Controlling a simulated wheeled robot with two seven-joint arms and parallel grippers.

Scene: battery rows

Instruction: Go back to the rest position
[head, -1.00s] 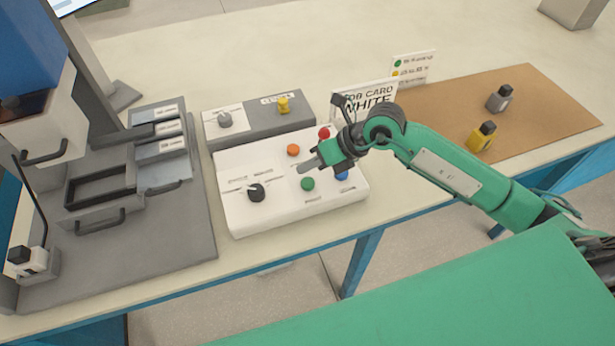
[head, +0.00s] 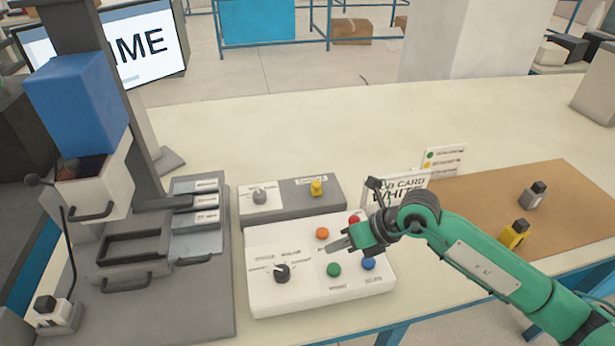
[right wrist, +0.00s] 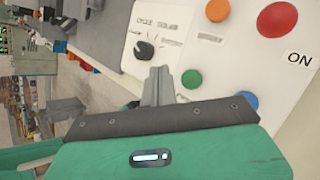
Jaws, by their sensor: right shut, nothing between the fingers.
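My right gripper (head: 341,246) is shut and empty. It hangs over the white control panel (head: 262,300), between the orange button (head: 322,233) and the green button (head: 334,270). In the right wrist view its closed fingers (right wrist: 158,85) point toward the panel, near the black knob (right wrist: 144,50) and the green button (right wrist: 192,79). The panel also carries a red button (head: 354,219) and a blue button (head: 368,264). I cannot tell the exact gap between fingertips and panel. My left gripper is not in view.
A grey box (head: 290,206) with a knob and a yellow switch stands behind the panel. A job card sign (head: 400,186) stands behind my right arm. A machine with a blue hopper (head: 80,105) is at left. A brown mat (head: 465,200) holds a yellow block (head: 513,235) and a grey one (head: 533,196).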

